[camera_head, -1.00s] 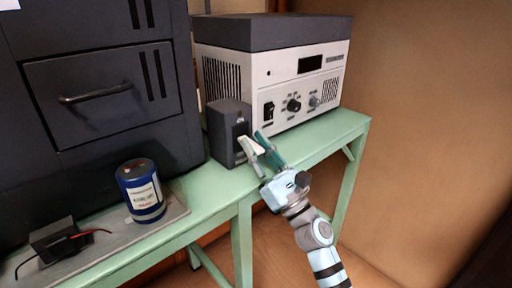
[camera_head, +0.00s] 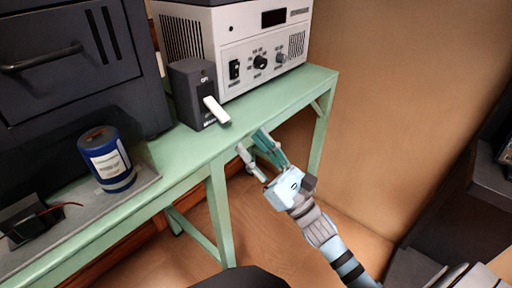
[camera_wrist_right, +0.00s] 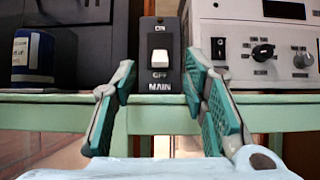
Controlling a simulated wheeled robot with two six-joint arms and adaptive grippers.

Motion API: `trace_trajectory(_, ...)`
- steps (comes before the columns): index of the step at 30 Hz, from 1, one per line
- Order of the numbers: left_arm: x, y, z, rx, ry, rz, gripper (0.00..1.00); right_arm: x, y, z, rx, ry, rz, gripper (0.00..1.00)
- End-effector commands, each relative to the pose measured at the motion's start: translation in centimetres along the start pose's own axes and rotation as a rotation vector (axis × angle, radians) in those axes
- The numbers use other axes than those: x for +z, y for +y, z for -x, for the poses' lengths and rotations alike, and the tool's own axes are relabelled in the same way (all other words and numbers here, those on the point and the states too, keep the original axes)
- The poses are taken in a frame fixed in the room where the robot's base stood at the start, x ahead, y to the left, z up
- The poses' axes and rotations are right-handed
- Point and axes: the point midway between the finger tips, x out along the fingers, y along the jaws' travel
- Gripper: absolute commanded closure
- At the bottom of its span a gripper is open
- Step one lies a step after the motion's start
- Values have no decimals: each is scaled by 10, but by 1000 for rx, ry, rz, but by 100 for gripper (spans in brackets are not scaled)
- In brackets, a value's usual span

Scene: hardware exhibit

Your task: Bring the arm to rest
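My right gripper (camera_head: 260,153) is in front of the green bench's front edge, with its arm coming in from the lower right. Its two fingers stand apart with nothing between them; they also show spread in the right wrist view (camera_wrist_right: 160,105). Beyond them stands a dark switch box (camera_head: 185,92) with a white lever (camera_head: 217,110). In the right wrist view the box reads ON, OFF and MAIN around the white lever (camera_wrist_right: 159,62). The gripper is apart from the box. My left gripper is not in view.
The green bench (camera_head: 245,120) carries a white-and-grey instrument (camera_head: 235,50) with knobs, a blue can (camera_head: 107,160), a small black box with a red wire (camera_head: 30,220) and a dark drawer cabinet (camera_head: 70,60). Open floor (camera_head: 290,235) lies right of the bench; dark furniture (camera_head: 470,205) stands far right.

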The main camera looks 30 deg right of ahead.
Motion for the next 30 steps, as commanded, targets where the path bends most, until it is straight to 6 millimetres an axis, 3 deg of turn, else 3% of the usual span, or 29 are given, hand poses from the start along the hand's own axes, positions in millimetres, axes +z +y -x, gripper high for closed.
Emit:
trace_trajectory(16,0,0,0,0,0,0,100,1,0,5,-1,-2,-18,60)
trace_trajectory(20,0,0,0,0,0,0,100,-10,-8,5,-42,40,-268,60)
trace_trajectory(23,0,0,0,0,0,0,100,-55,-37,18,-219,146,-711,60)
trace_trajectory(25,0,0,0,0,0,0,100,-111,-63,50,-477,202,-1125,60)
trace_trajectory(27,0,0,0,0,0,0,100,-170,-79,102,-801,187,-1504,60)
trace_trajectory(29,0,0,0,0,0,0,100,-213,-83,156,-1092,114,-1755,60)
trace_trajectory(30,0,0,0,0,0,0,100,-238,-80,194,-1288,37,-1885,60)
